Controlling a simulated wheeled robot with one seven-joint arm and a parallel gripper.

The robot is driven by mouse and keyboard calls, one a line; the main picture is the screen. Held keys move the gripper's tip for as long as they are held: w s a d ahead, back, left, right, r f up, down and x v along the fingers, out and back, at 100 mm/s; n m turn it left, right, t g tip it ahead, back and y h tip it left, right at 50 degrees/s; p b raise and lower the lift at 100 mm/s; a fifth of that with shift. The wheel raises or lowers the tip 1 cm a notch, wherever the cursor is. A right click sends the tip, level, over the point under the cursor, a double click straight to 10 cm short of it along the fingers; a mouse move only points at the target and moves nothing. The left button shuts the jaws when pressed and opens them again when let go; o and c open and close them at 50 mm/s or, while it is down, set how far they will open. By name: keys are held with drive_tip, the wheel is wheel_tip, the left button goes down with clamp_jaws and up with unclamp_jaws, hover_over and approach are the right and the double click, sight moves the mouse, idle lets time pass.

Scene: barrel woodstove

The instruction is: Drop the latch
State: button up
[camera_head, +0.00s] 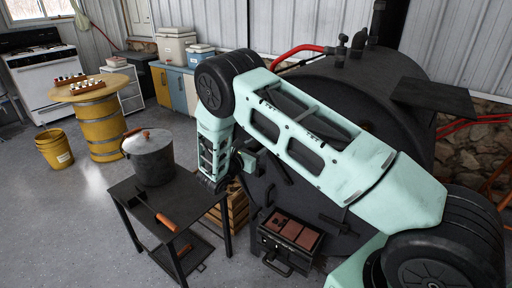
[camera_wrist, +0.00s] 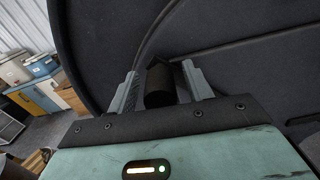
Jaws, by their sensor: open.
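The barrel woodstove (camera_head: 345,100) is black and stands at the right in the head view, largely behind my arm. In the wrist view its dark front (camera_wrist: 90,30) fills most of the picture. A short black bar or handle (camera_wrist: 160,85), which looks like the latch, lies between the two grey fingers of my gripper (camera_wrist: 160,72). The fingers stand apart on either side of it; I cannot tell whether either touches it. In the head view my gripper is mostly hidden by my arm in front of the stove, so the latch's position cannot be read there.
A black side table (camera_head: 125,190) with a lidded pot (camera_head: 150,157) and orange-handled tools stands left of the stove. A metal box with reddish bricks (camera_head: 293,230) sits low before it. A wooden crate (camera_head: 236,205) is close by. Open floor lies at the left.

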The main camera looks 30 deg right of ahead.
clamp_jaws()
drive_tip(key=shift+w+a+f+n+b, duration=0.25)
drive_tip(key=shift+w+f+n+b, duration=0.35)
drive_tip(key=shift+f, duration=0.1)
drive_tip(key=w+f+n+b, duration=0.2)
drive_tip(key=f+n, duration=0.2)
drive_tip(key=f, duration=0.1)
drive_tip(key=w+a+f+n+b, duration=0.1)
drive_tip(key=w+f+n+b, duration=0.1)
drive_tip(key=f, duration=0.4)
drive_tip(key=shift+a+f+n+b, duration=0.3)
drive_tip(key=shift+n+b, duration=0.5)
drive_tip(key=shift+n, duration=0.6)
unclamp_jaws()
drive_tip(key=shift+w, duration=0.1)
drive_tip(key=b+v, duration=0.1)
drive_tip(key=v, duration=1.6)
drive_tip(key=shift+a, duration=0.15)
